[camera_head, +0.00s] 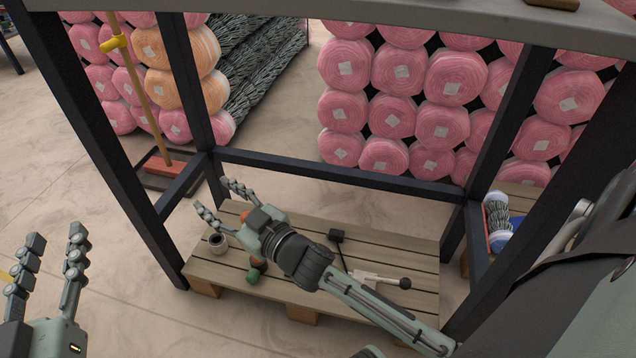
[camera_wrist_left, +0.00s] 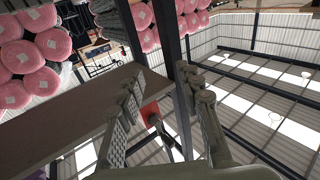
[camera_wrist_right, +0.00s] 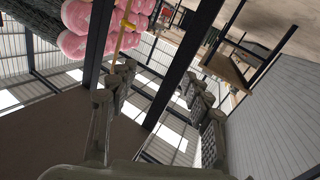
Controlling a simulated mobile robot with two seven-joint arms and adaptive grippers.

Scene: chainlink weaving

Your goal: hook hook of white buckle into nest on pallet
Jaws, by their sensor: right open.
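The wooden pallet (camera_head: 400,250) lies low inside a dark metal frame in the head view. A white piece (camera_head: 368,278), possibly the white buckle, lies on its right part beside a black round knob (camera_head: 405,283). I cannot make out its hook or the nest. My right gripper (camera_head: 212,197) is over the pallet's left end, fingers spread and empty, apart from the white piece; its fingers also show in the right wrist view (camera_wrist_right: 155,82). My left gripper (camera_head: 56,250) is open and empty at the lower left, away from the pallet; it also shows in the left wrist view (camera_wrist_left: 160,80).
A black-headed tool (camera_head: 337,236), a small cup (camera_head: 218,242) and a green round object (camera_head: 253,277) are on the pallet. Dark posts (camera_head: 190,80) and a rail (camera_head: 340,172) surround it. Pink rolls (camera_head: 395,115) are stacked behind. Open floor lies left.

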